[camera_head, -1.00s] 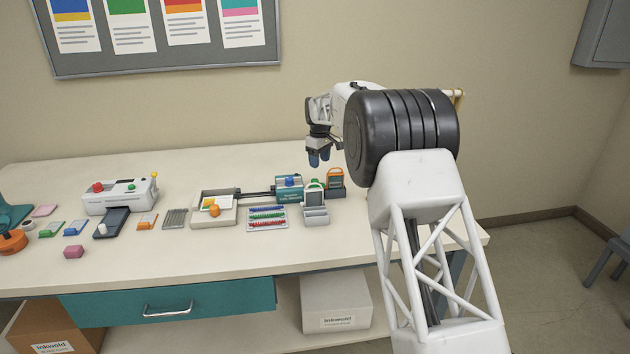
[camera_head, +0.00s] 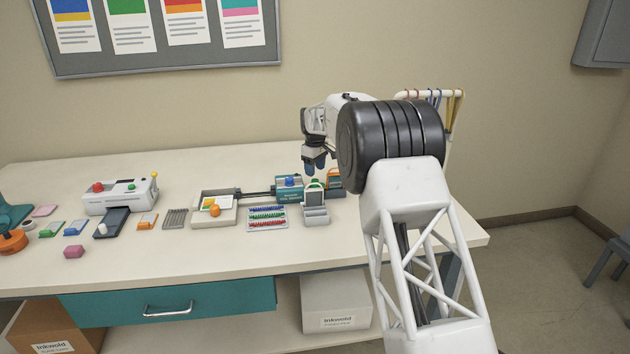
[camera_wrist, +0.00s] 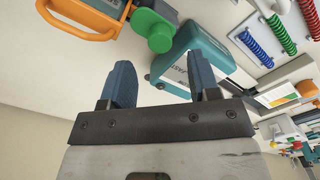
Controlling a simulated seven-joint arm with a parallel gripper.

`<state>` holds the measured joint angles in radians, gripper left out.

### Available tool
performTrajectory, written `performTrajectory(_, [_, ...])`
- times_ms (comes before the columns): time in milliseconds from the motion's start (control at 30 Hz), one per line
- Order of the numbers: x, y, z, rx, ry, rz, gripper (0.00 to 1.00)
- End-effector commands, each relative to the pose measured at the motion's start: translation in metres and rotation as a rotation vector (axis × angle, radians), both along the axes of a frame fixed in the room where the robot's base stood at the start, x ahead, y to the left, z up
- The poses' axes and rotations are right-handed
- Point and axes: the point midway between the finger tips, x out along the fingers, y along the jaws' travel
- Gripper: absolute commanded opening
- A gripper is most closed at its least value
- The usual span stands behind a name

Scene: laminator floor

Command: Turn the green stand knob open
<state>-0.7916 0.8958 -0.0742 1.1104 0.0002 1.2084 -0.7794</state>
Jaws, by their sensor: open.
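The green knob (camera_head: 316,183) shows at the right of the bench, by the grey stand (camera_head: 317,215). My gripper (camera_head: 315,163) hangs above and behind the knob in the head view. In the wrist view my gripper (camera_wrist: 163,75) has its two blue fingers wide apart with nothing between them. How far the knob is turned I cannot tell.
A teal box (camera_wrist: 195,65) is close beyond the right finger; it also shows in the head view (camera_head: 289,190). An orange handle (camera_wrist: 80,32) is left of the knob. A coil rack (camera_head: 267,218) and a tray (camera_head: 204,217) stand further left.

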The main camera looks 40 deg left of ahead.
Motion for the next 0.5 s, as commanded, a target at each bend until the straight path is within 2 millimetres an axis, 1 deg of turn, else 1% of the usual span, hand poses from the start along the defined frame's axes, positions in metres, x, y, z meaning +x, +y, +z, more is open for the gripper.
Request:
performTrajectory(33, [0.000, 0.000, -0.008, -0.002, 0.002, 0.000, 0.56])
performTrajectory(200, [0.000, 0.000, -0.028, -0.001, 0.001, 0.000, 0.56])
performTrajectory(400, [0.000, 0.000, -0.045, 0.000, 0.000, 0.000, 0.56])
performTrajectory(500, [0.000, 0.000, -0.050, 0.000, 0.001, 0.000, 0.56])
